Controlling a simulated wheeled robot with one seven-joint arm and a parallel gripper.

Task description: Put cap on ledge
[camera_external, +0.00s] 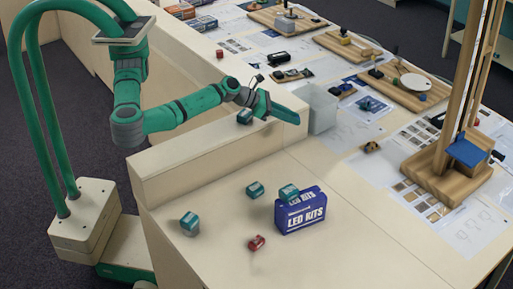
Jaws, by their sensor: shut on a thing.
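My gripper (262,104) is at the end of the green arm, low over the far end of the pale wooden ledge (190,157). A small teal block with a pale label (245,116) is at the gripper, at the ledge top. The gripper is shut on it, though the fingers are mostly hidden by the hand. I cannot tell whether the block touches the ledge. No thing is clearly marked as a cap; similar teal blocks are on the table in front, one (255,190) left of the blue box and another (189,223) farther left.
A blue "LED KITS" box (300,212) has a teal block (289,193) at its top. A small red block (256,242) lies in front. A grey bin (318,108) stands right of the gripper. A wooden stand (455,180) rises at right. The near ledge top is clear.

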